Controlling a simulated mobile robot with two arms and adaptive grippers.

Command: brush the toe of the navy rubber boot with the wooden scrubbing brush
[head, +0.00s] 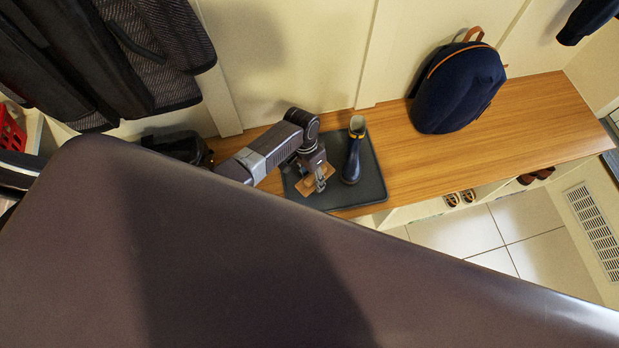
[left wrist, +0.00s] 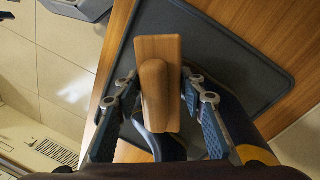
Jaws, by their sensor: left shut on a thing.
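The navy rubber boot (head: 353,152) stands upright on a dark tray (head: 374,191), its toe toward the front. It has a yellow band near the top; in the left wrist view the boot (left wrist: 238,122) is partly hidden behind the gripper and brush. My left gripper (head: 318,178) is just left of the boot, low over the tray. It is shut on the wooden scrubbing brush (head: 306,186), which also shows between the fingers in the left wrist view (left wrist: 158,75). The bristles are hidden, so I cannot tell whether they touch the toe. My right gripper is out of view.
The tray lies on a wooden bench (head: 520,115). A navy backpack (head: 458,88) stands on the bench to the right. Coats (head: 150,60) hang at upper left. Shoes (head: 460,198) sit in the cubbies below. The bench right of the backpack is clear.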

